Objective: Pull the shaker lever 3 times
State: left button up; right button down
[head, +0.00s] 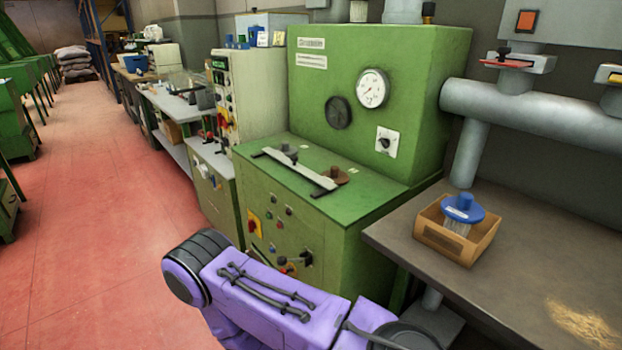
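No part is clearly marked as the shaker lever, so I cannot tell which one it is. A red-handled lever (512,62) sits on a grey fitting above the thick pipe at the upper right. A second, yellow handle (612,74) is cut by the right edge. The green machine (395,80) has a round gauge, a dark round knob and a small switch on its upright face. A flat bar (300,170) lies across its lower top. A purple arm of mine crosses the bottom, but neither gripper shows.
The red floor (95,230) is open at the left, with green machines along the far left edge.

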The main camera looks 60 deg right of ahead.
aim_at(281, 260)
jog(key=k, duration=0.3)
jog(key=z, duration=0.95)
jog(key=i, duration=1.05)
jog(key=z, duration=0.5)
